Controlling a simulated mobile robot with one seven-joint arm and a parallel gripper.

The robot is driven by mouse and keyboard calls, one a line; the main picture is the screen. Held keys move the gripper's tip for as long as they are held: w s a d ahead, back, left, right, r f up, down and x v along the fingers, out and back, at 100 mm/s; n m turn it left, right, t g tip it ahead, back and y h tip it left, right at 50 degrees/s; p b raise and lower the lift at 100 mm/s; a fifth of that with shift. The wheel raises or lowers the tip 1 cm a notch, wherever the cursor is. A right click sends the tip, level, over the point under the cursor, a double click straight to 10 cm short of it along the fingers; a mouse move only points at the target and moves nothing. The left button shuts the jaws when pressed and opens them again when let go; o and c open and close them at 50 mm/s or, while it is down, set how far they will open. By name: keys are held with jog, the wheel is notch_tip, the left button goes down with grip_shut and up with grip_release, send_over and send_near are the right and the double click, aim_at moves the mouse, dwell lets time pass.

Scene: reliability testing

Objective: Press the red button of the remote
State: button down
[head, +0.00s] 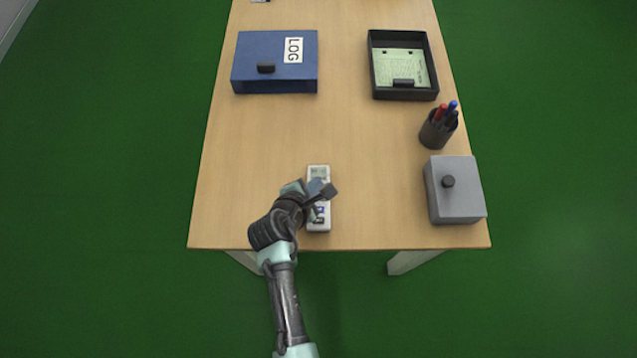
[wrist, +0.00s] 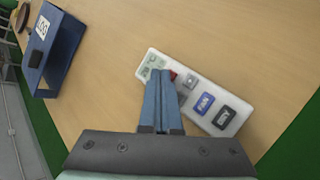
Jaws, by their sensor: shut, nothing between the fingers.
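The white remote (head: 318,226) lies on the table near its front edge, partly hidden by my gripper in the head view. In the wrist view the remote (wrist: 240,104) lies at a slant, with blue and dark buttons at its lower right end and a pale display at its upper left end. The red button (wrist: 173,75) shows as a small red patch just right of my fingertips. My gripper (wrist: 160,74) is shut and empty, its tips over the remote beside the red button. In the head view my gripper (head: 322,190) is above the remote. I cannot tell whether the tips touch it.
A blue LOG box (head: 262,82) stands at the back left and a black tray (head: 405,94) with paper at the back right. A pen cup (head: 435,132) and a grey box (head: 455,200) stand on the right. The table's middle (head: 320,125) is clear.

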jog(key=shift+r, duration=0.1)
jog(key=shift+r+p, duration=0.65)
jog(key=shift+p, duration=0.25)
notch_tip(320, 180, up, 5)
jog(key=p, duration=0.5)
jog(key=shift+r, duration=0.1)
dwell(0.4)
